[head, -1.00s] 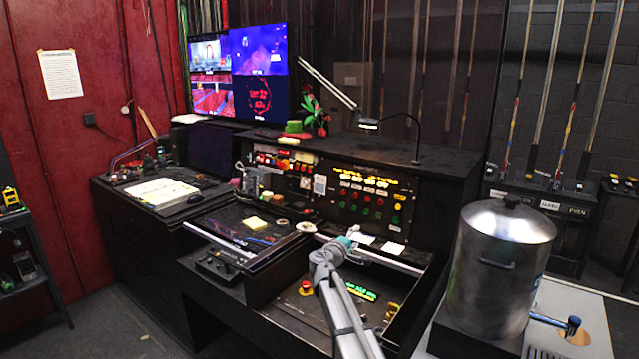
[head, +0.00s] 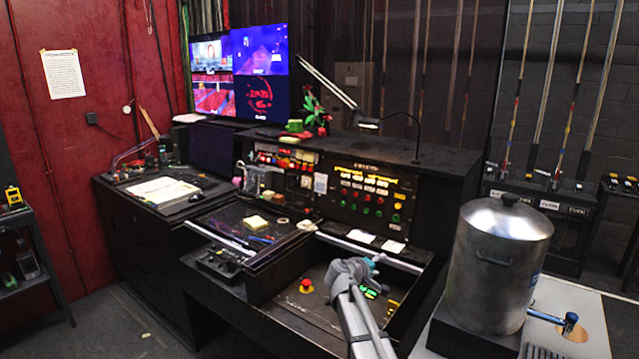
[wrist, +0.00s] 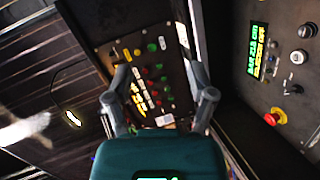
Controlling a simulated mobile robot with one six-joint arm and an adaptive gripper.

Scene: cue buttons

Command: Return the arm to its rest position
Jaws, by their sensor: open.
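My gripper (wrist: 163,100) is open and empty in the wrist view, its two grey fingers apart. Between and beyond them is the upright control panel (wrist: 148,75) with green and red buttons and lit yellow labels. In the head view my arm reaches up from the bottom, with its wrist over the right drawer-like recess of the black console. The same button panel (head: 370,197) stands behind and above it. The fingers are hard to make out in the head view.
A red emergency button (head: 306,286) and a green lit display (head: 370,293) lie in the recess near my arm. A large steel pot (head: 497,265) stands close at the right. A desk lamp (head: 367,122) and a monitor wall (head: 262,75) are at the back.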

